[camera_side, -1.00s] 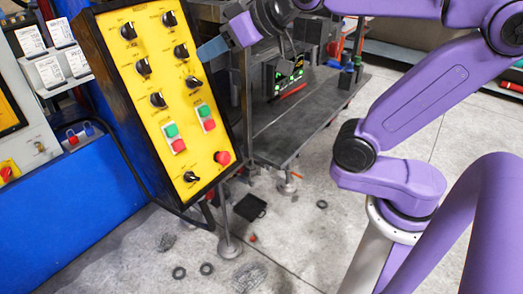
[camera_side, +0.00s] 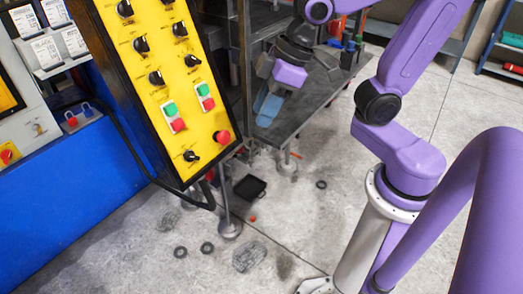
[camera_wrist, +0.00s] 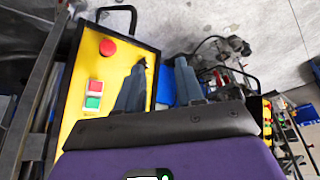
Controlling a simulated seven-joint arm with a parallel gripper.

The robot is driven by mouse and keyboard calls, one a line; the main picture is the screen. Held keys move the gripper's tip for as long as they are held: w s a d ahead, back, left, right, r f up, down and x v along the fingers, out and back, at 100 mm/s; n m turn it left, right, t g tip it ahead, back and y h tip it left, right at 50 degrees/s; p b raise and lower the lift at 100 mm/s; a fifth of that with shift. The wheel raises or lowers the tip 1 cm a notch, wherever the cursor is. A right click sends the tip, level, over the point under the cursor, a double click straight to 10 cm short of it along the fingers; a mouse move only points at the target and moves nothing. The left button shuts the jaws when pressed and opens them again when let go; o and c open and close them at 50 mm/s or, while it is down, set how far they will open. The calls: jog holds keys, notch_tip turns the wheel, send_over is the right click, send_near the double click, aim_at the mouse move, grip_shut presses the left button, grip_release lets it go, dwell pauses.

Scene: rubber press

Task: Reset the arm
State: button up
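My gripper (camera_side: 266,112) is right of the yellow control panel (camera_side: 180,95) in the side view, in front of the dark metal bench, with its blue-grey fingers pointing down. In the wrist view my gripper (camera_wrist: 161,62) has its two fingers clearly apart, with nothing held between them. The panel (camera_wrist: 100,65) shows on the left of the wrist view, partly behind the left finger. Its red button (camera_wrist: 108,47) and a green-and-red button pair (camera_wrist: 93,95) are visible. I cannot tell the exact gap between fingers and panel.
The dark bench (camera_side: 310,105) is behind my gripper. A blue cabinet (camera_side: 70,190) stands left. A black tray (camera_side: 250,187) and several dark rings (camera_side: 207,248) lie on the floor. The grey floor at the lower middle is mostly open.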

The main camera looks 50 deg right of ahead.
jog(key=s+d+f+n+g+h, duration=0.1)
jog(key=s+d+f+n, duration=0.1)
jog(key=s, duration=0.4)
jog(key=s+d+f+n+g+h, duration=0.1)
jog(key=s+d+f+h, duration=0.1)
jog(key=s, duration=0.4)
jog(key=shift+s+d+f+n+g, duration=0.25)
jog(key=shift+d+f+n+g, duration=0.15)
jog(key=shift+d+f, duration=0.45)
